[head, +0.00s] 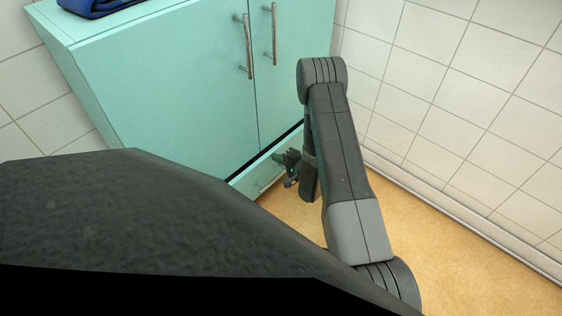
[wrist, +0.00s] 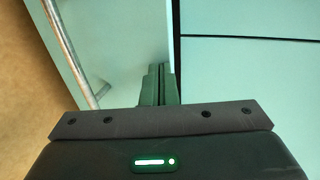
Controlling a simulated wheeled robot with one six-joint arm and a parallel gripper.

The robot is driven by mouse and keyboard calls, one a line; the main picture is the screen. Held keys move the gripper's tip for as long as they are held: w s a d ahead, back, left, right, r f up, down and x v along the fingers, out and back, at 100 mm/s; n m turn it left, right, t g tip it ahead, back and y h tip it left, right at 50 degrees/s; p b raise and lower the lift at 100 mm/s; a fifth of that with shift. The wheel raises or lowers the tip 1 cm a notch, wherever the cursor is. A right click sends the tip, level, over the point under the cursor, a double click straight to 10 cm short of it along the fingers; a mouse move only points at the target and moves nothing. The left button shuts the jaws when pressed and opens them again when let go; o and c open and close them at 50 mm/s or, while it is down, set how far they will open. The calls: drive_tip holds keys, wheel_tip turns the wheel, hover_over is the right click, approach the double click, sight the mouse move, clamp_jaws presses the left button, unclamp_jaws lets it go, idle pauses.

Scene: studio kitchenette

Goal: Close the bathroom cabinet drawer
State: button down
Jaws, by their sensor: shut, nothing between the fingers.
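The turquoise bathroom cabinet (head: 165,95) stands in the upper left of the head view. Its drawer (head: 248,182) is at the bottom, and a dark gap shows between it and the doors above. In the wrist view the drawer front (wrist: 125,35) is on the left, with a metal bar handle (wrist: 75,52). My gripper (head: 287,160) is shut and empty, close to the drawer near its right end in the head view. In the wrist view its fingertips (wrist: 160,70) lie over the drawer panel's right edge; I cannot tell whether they touch it.
Two closed doors with metal handles (head: 248,48) are above the drawer. A folded blue cloth (head: 95,5) lies on the cabinet top. A white tiled wall (head: 460,95) is on the right. Bare tan floor (head: 465,245) lies along that wall.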

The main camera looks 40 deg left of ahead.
sight(270, 153)
drive_tip(key=a, duration=0.4)
drive_tip(key=shift+w, duration=0.15)
drive_tip(key=shift+w+r, duration=0.1)
